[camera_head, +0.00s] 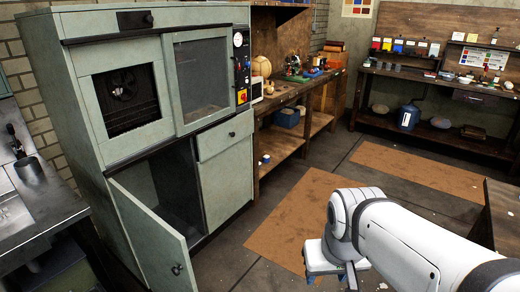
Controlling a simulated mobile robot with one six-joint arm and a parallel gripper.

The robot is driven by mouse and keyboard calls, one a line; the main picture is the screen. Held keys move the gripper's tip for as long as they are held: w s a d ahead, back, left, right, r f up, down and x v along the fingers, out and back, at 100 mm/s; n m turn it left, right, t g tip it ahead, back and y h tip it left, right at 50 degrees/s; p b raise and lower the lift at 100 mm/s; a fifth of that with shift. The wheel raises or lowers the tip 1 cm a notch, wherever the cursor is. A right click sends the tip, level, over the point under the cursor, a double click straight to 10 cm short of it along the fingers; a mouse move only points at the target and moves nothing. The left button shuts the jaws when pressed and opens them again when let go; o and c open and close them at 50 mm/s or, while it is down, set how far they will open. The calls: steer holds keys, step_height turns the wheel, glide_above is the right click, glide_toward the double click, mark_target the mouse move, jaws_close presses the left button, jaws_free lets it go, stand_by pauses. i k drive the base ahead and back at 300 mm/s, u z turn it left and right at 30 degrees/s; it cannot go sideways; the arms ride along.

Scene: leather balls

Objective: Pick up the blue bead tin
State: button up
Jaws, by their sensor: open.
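I cannot pick out the blue bead tin for sure. A small blue-and-white round item (265,159) sits on the lower shelf of the long wooden bench, too small to identify. Small blue items (313,71) also show among the clutter on that bench's top. My white arm comes in from the bottom right, with its wrist low over the floor. My gripper (349,275) shows only in part at the wrist, as a thin grey piece. It is open, and I see nothing held in it. It is well apart from the benches.
A green cabinet (218,174) stands left with its lower door (150,240) swung open. A wooden bench (285,92) runs behind it, with a blue tub (286,117) below. A blue jug (408,116) stands under the back bench (450,83). Brown mats (290,215) lie on clear floor.

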mark_target(265, 158)
steer(key=z, duration=1.15)
steer(key=i, duration=5.85)
steer(key=u, duration=0.5)
